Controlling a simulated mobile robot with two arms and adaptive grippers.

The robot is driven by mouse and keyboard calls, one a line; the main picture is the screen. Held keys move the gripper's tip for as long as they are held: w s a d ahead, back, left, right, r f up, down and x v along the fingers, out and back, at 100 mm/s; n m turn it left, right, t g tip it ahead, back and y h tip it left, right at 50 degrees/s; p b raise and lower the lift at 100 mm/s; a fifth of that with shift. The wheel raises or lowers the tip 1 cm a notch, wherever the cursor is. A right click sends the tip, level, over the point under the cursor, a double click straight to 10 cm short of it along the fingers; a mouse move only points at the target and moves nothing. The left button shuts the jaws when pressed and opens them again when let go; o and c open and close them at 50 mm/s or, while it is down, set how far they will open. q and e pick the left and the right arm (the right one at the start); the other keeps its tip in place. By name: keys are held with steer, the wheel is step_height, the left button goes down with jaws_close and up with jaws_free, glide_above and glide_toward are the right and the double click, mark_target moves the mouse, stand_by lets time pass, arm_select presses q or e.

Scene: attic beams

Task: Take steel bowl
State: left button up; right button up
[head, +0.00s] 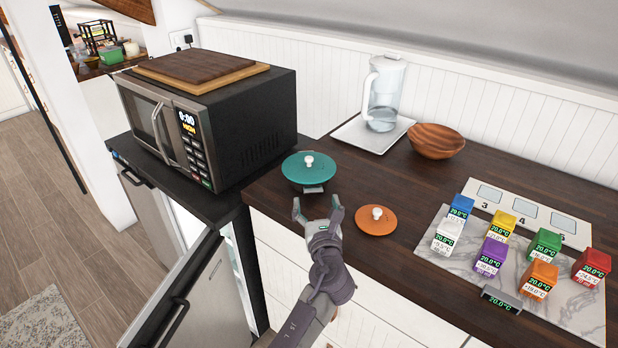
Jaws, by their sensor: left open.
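No steel bowl can be clearly made out in the head view. A teal lid (296,166) with a white knob lies near the counter's left front edge. A small grey piece (313,189) shows under its front rim; whether a bowl is beneath the lid I cannot tell. My left gripper (318,205) is open and empty, just in front of the teal lid in the picture, fingers pointing toward it. An orange lid (365,222) with a white knob lies to the gripper's right. My right gripper is not in view.
A microwave (245,125) with boards on top stands left. A wooden bowl (436,143) and a pitcher (383,95) on a white tray (350,133) stand behind. Several coloured cubes with displays stand on a marble slab (465,263) at right. The counter's middle is clear.

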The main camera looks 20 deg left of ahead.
mark_target(312, 185)
arm_select(q)
steer(key=shift+p+x, duration=0.3)
steer(key=shift+x, duration=2.45)
steer(key=c, duration=1.4)
steer(key=shift+c, duration=0.7)
steer(key=shift+r, duration=0.15)
